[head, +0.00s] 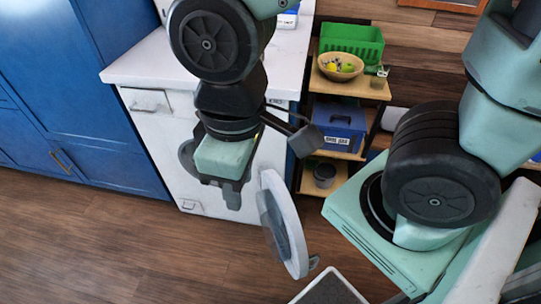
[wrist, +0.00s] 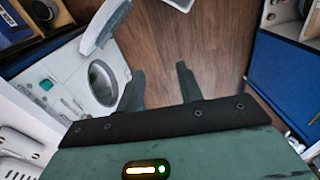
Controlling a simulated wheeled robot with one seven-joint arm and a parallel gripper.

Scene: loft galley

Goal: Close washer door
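The white washer (head: 165,128) stands under the counter, and its round opening is partly hidden behind my arm and gripper. Its round door (head: 284,222), a white ring with a grey glass middle, stands swung open to the right, well out from the front. My gripper (head: 232,196) points down in front of the washer, left of the door and apart from it. In the wrist view, my gripper (wrist: 160,76) shows two spread fingers with only floor between them. The washer's dark round opening (wrist: 103,82) is left of the fingers, and part of the door (wrist: 104,26) is at the upper left.
A blue cabinet (head: 75,90) stands left of the washer. A wooden shelf (head: 350,88) on the right holds a green crate (head: 352,40), a fruit bowl (head: 340,67) and a blue box (head: 338,124). The wooden floor (head: 130,250) in front is clear.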

